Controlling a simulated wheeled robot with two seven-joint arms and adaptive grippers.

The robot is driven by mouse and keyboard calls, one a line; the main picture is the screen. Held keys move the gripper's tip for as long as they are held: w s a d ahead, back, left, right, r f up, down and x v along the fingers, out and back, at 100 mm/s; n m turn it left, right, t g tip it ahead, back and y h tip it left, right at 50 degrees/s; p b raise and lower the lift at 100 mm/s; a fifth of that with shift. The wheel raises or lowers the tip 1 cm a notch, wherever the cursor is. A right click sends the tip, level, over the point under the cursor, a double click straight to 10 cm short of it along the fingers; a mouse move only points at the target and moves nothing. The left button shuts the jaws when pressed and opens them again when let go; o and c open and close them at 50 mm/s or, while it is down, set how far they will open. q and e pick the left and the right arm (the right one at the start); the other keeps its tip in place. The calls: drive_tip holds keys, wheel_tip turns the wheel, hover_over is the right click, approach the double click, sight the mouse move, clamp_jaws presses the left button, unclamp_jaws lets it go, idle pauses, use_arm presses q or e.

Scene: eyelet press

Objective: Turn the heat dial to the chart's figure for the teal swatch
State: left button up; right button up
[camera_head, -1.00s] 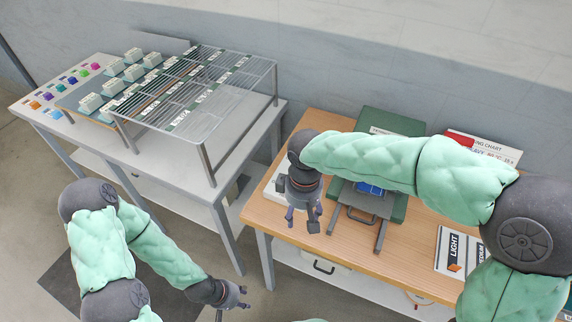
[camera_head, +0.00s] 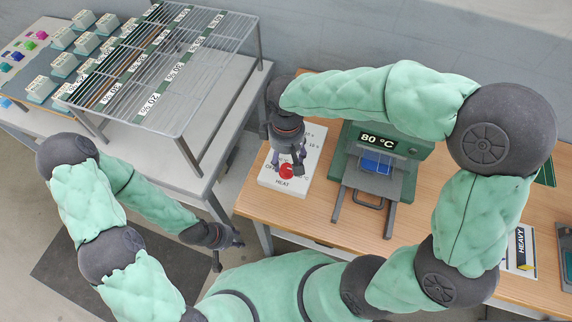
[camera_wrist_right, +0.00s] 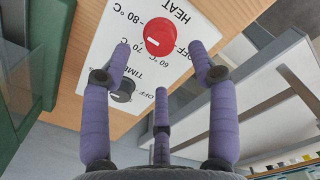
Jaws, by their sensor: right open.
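The red heat dial (camera_head: 286,171) sits on a white panel (camera_head: 290,186) marked HEAT at the press's left. In the right wrist view the dial (camera_wrist_right: 159,39) has a small pale mark on its left side, near the 80 °C label. My right gripper (camera_head: 293,155) hangs over the panel, three fingers spread and empty; in the wrist view the fingertips (camera_wrist_right: 161,66) are near the dial, contact unclear. The press display (camera_head: 377,138) reads 80 °C. My left gripper (camera_head: 228,242) is open and empty, left of the wooden table. The chart is not visible; I cannot pick out the teal swatch.
A black timer knob (camera_wrist_right: 121,92) is beside the dial. The green press (camera_head: 345,165) stands right of the panel. A wire rack (camera_head: 190,110), labelled boxes and coloured pieces (camera_head: 29,45) are on the grey table. A HEAVY card (camera_head: 520,250) lies at right.

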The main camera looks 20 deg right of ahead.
sight(287, 168)
drive_tip(key=shift+f+b, duration=0.6)
drive_tip(key=shift+f, duration=2.15)
drive_tip(key=c, duration=1.2)
